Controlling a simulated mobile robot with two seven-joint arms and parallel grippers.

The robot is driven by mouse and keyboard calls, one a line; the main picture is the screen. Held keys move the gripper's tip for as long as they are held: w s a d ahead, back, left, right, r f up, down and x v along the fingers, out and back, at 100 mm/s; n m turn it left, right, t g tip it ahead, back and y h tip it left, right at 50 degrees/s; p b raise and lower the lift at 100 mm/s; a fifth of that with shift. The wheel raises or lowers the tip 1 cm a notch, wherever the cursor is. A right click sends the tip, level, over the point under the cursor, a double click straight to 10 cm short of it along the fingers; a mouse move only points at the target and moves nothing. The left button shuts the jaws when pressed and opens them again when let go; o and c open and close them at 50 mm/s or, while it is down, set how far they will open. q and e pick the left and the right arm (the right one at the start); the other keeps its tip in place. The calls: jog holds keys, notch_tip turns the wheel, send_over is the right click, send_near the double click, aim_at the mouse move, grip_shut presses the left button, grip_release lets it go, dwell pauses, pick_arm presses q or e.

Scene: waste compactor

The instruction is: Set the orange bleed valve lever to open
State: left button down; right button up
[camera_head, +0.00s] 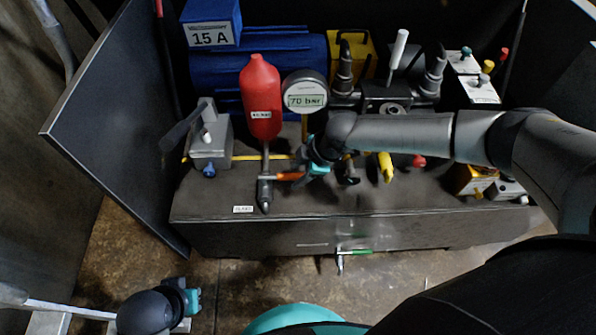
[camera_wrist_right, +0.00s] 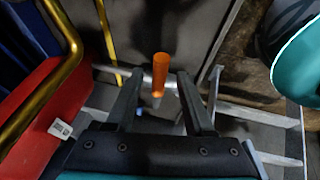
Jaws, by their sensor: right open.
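The orange bleed valve lever (camera_head: 289,176) points to the right from the grey valve body (camera_head: 265,192) below the red accumulator (camera_head: 262,100). My right gripper (camera_head: 309,170) is at the lever's free end, coming from the right. In the right wrist view the orange lever (camera_wrist_right: 160,72) stands between the two open fingers of the right gripper (camera_wrist_right: 160,93). Dark gaps show on both sides, so it does not look clamped. My left gripper (camera_head: 190,300) is low at the left, away from the bench; its fingers are not clear.
A pressure gauge (camera_head: 305,92) reading 70 bar stands right of the accumulator. A grey hand pump (camera_head: 210,145) stands at the left. A green-handled lever (camera_head: 355,252) sits on the bench front. The front bench top is mostly clear.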

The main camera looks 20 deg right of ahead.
grip_shut()
dwell(1.4)
